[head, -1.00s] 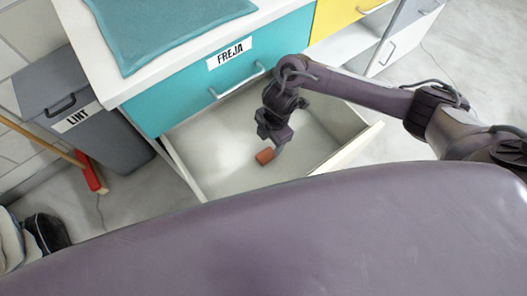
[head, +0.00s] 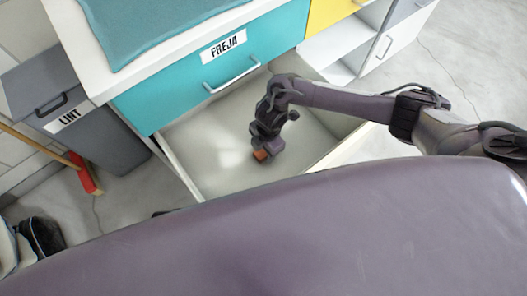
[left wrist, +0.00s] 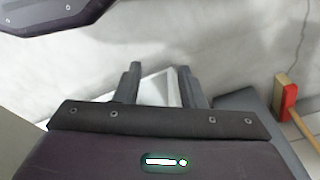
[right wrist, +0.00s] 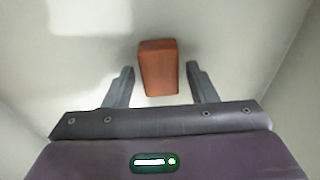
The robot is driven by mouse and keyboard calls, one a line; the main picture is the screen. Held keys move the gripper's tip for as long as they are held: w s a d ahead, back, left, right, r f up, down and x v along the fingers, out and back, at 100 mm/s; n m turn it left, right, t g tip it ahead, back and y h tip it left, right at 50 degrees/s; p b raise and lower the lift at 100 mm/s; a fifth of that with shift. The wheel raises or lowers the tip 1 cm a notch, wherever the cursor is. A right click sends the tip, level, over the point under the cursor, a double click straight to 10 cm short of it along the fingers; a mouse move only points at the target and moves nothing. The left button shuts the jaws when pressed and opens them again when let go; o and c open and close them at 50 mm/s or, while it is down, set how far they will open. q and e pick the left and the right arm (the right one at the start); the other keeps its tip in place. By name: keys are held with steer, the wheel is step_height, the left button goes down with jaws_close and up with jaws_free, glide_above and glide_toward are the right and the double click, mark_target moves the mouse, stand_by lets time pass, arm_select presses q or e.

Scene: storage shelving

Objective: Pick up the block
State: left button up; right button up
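The block (head: 260,155) is a small reddish-brown brick lying in the open drawer (head: 205,170) under the teal front marked FREJA. My right gripper (head: 262,148) reaches down into the drawer at the block. In the right wrist view the block (right wrist: 158,68) lies ahead of and between the open fingers of the right gripper (right wrist: 160,80), with gaps on both sides. My left gripper (left wrist: 158,80) shows in the left wrist view, open and empty, and is not seen in the head view.
The drawer walls stand around my right gripper. A grey bin (head: 80,125) marked LINT and a red-headed broom (head: 84,176) stand at the left. A teal mat (head: 150,25) lies on the countertop. Open floor is at the right.

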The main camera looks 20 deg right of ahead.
steer(key=c, duration=0.8)
steer(key=shift+r, duration=0.15)
